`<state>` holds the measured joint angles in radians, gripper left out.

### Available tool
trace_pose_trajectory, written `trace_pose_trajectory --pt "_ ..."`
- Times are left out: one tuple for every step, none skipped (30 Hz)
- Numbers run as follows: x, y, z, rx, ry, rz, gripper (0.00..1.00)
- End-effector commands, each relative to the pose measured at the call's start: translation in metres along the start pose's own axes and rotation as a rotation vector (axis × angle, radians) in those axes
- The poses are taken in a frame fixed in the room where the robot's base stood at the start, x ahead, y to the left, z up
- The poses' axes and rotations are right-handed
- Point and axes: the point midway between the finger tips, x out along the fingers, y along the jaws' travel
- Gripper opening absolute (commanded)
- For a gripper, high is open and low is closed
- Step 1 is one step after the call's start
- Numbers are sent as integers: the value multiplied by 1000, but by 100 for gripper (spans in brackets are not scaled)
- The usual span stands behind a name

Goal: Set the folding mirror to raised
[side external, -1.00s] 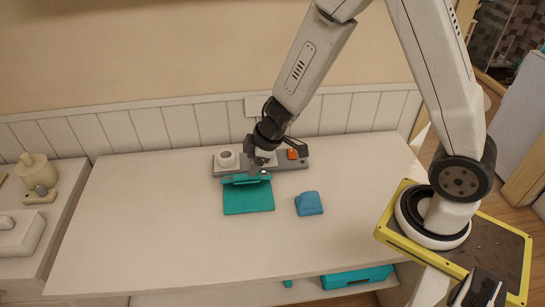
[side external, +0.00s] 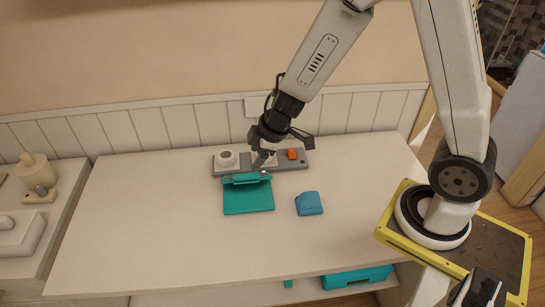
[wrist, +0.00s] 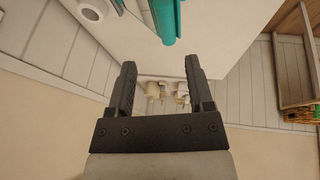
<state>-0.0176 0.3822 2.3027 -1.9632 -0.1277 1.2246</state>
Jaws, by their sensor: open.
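A teal hinged piece, which I take to be the folding mirror (side external: 248,200), rests on the white table. Its broad flat panel lies toward the front, and a narrow teal bar runs along its back edge. Its reflective face cannot be made out. My gripper (side external: 276,153) is open and empty, tilted just behind and above the right end of that bar, over the grey strip. Contact cannot be told from this view. In the wrist view, part of the teal piece (wrist: 165,18) shows at the top, beyond my open fingers (wrist: 160,72).
A grey strip (side external: 225,170) along the back carries a white round cup-like part (side external: 227,158) and an orange switch (side external: 292,154). A blue block (side external: 309,204) sits right of the teal piece. Teal drawers (side external: 357,277) are below the table. The table's left side is clear.

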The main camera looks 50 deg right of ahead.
Motion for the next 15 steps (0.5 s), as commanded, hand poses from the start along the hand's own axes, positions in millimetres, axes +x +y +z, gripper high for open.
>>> trace_pose_trajectory --pt "0 0 0 1 0 0 67" --pt "0 0 0 0 0 0 67" --pt "-1 0 0 0 0 0 67" --pt "-1 0 0 0 0 0 67" --pt "-1 0 0 0 0 0 67" --pt "-1 0 0 0 0 0 67" --pt "-1 0 0 0 0 0 67" --pt "-1 0 0 0 0 0 67" --pt "-1 0 0 0 0 0 67" --pt "-1 0 0 0 0 0 61" --pt "-1 0 0 0 0 0 51" --pt "-1 0 0 0 0 0 38" --pt "-1 0 0 -1 0 0 29" --pt "-1 0 0 -1 0 0 19" --pt "-2 0 -1 -2 1 0 7"
